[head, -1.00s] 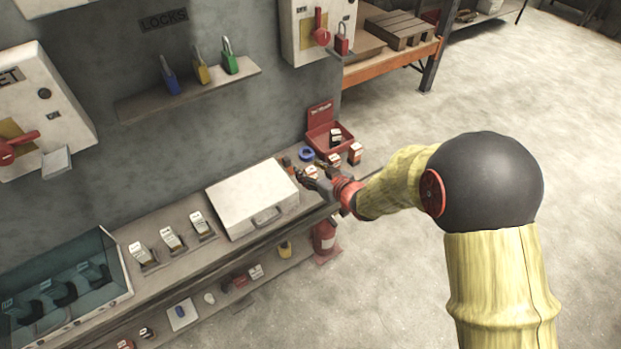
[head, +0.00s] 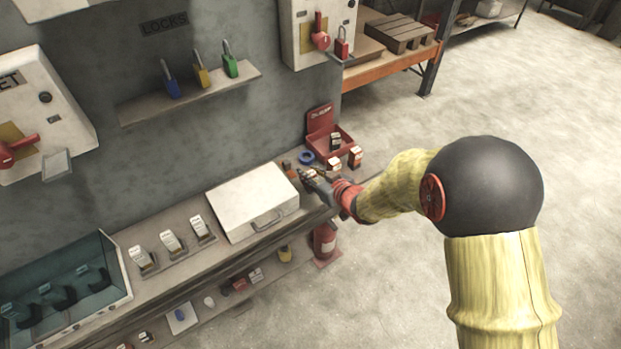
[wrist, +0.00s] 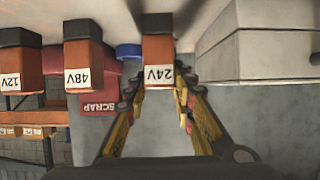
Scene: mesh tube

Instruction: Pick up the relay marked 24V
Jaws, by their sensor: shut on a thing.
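The relay marked 24V (wrist: 158,56) is an orange block with a black end and a white label, in the middle of the wrist view. My gripper (wrist: 158,92) has its yellow and black fingers on either side of the relay and is shut on it. In the head view my gripper (head: 308,177) is at the right end of the bench, beside the white case; the relay there is mostly hidden by the fingers. In the wrist view, two similar relays marked 48V (wrist: 90,62) and 12V (wrist: 18,62) are to the left.
A red SCRAP bin (head: 341,143) holding a dark item stands behind the gripper, with a blue ring (head: 306,157) beside it. The white case (head: 252,200) is close on the left. Two relays stand near the bin. Floor to the right is clear.

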